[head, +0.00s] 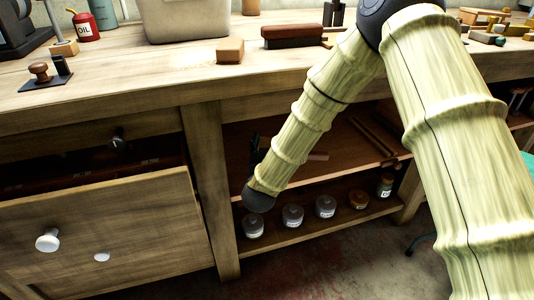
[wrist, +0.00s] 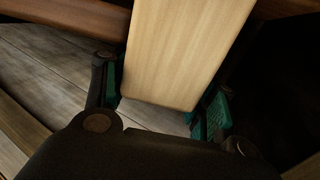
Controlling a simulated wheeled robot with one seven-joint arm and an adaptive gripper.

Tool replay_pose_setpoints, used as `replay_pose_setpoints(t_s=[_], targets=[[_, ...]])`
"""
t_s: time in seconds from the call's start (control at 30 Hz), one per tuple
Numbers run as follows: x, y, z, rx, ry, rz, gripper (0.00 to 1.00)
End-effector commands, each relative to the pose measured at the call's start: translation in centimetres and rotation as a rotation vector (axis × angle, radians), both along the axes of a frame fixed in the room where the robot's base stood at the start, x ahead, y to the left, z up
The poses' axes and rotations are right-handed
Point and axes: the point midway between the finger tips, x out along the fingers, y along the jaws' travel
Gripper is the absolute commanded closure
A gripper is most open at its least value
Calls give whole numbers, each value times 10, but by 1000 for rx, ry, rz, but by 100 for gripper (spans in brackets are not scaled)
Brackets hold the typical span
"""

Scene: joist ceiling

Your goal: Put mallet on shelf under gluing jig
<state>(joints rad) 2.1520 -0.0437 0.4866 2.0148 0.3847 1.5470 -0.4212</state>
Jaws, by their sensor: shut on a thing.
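My gripper (wrist: 160,100) is shut on a pale, straight-sided wooden piece (wrist: 185,50), which I take to be the mallet; its far end is cut off by the wrist view. The teal finger pads sit on either side of it. In the head view my arm reaches down to the open space under the bench, and my gripper is mostly hidden there. The upper shelf (head: 350,150) under the bench holds long dark bars (head: 372,138). I cannot tell for certain which thing is the gluing jig.
The lower shelf (head: 285,233) holds several lidded jars (head: 325,207). A drawer (head: 110,228) stands pulled out at the left. The benchtop (head: 190,75) carries a wooden block (head: 229,50), a brush (head: 292,36), a grey bin (head: 187,20) and a red oil can (head: 84,25).

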Motion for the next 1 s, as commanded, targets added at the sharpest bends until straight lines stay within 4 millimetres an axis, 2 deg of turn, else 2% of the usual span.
replay_pose_setpoints(t_s=[0.1, 0.27, 0.53, 0.97, 1.0], targets=[[12, 1, -1, 2, -2, 0, 85], [16, 1, -4, 1, -1, 0, 85], [15, 1, -35, 1, 1, 0, 85], [15, 1, -39, 1, -1, 1, 85], [15, 1, -39, 1, 0, 1, 36]])
